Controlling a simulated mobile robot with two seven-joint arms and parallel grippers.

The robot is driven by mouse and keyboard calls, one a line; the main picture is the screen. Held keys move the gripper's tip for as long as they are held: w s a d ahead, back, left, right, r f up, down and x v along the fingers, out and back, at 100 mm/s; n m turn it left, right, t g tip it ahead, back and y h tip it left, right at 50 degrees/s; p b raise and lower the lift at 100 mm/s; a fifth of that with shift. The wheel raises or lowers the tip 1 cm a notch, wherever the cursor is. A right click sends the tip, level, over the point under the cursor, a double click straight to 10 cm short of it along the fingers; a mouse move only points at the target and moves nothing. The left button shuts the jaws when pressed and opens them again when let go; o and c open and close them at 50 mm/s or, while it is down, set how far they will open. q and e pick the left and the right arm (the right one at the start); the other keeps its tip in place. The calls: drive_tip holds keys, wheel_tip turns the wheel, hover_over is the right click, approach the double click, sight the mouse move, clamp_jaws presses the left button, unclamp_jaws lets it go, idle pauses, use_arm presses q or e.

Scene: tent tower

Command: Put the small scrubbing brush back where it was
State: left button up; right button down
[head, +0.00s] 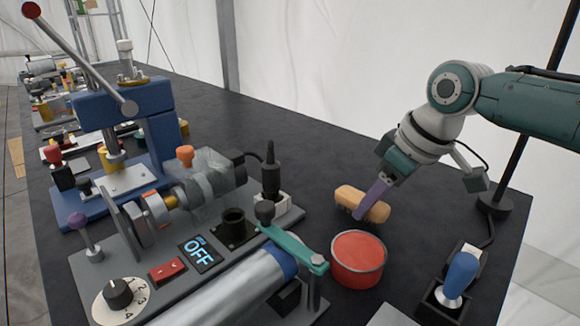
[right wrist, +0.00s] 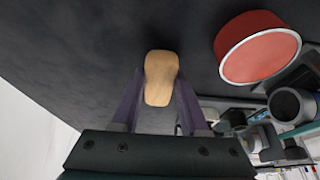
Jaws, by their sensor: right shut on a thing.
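The small scrubbing brush (head: 350,197) has a tan wooden body and is at the table's middle right, behind the red round container. My right gripper (head: 372,204) reaches down onto it with purple fingers, one of which covers part of it in the head view. In the right wrist view the brush (right wrist: 161,78) lies between the fingertips (right wrist: 157,98), and the gripper is shut on it. The brush is at or very near the dark tabletop; I cannot tell whether it touches. Its bristles are hidden. My left gripper is not in view.
The red round container (head: 358,254) stands close in front of the brush. A grey machine with an OFF display (head: 198,252) and a blue press (head: 125,125) fill the left. A blue-knobbed joystick (head: 458,280) is at front right. The dark table (head: 270,125) is clear behind the brush.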

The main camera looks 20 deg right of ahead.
drive_tip(key=shift+f, duration=0.2)
drive_tip(key=c, duration=0.9)
unclamp_jaws()
drive_tip(key=shift+f, duration=0.1)
drive_tip(key=o, duration=0.5)
drive_tip(key=shift+b, duration=0.55)
drive_tip(key=shift+p+v, duration=1.25)
drive_tip(key=shift+v, duration=3.8)
drive_tip(key=shift+w+a, duration=0.1)
